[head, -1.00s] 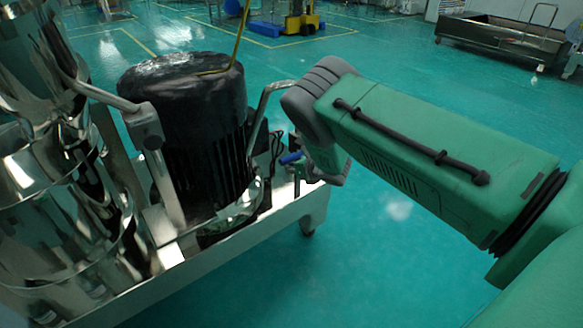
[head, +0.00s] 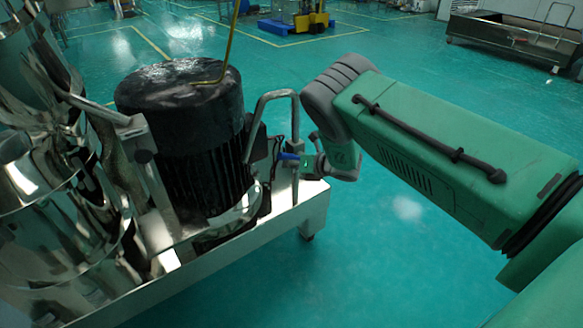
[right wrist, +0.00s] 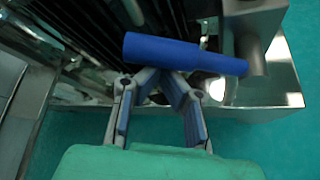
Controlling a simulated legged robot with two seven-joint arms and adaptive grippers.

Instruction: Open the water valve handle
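The water valve handle (head: 289,156) is a short blue lever on metal pipework beside the dark motor in the head view. In the right wrist view the blue handle (right wrist: 185,53) lies crosswise, joined to a grey metal fitting (right wrist: 258,45) at its right. My right gripper (head: 310,164) is close to the handle's right side in the head view. In the right wrist view its two fingers (right wrist: 160,80) lean toward each other, with tips at the handle's lower edge. The handle partly hides the tips; contact is unclear. My left gripper is out of view.
The black ribbed motor (head: 190,125) stands on a pale metal base frame (head: 318,200). A bent metal pipe (head: 272,98) rises near the handle. Shiny steel cylinders (head: 50,190) fill the left side. Green floor (head: 400,270) is open at the right.

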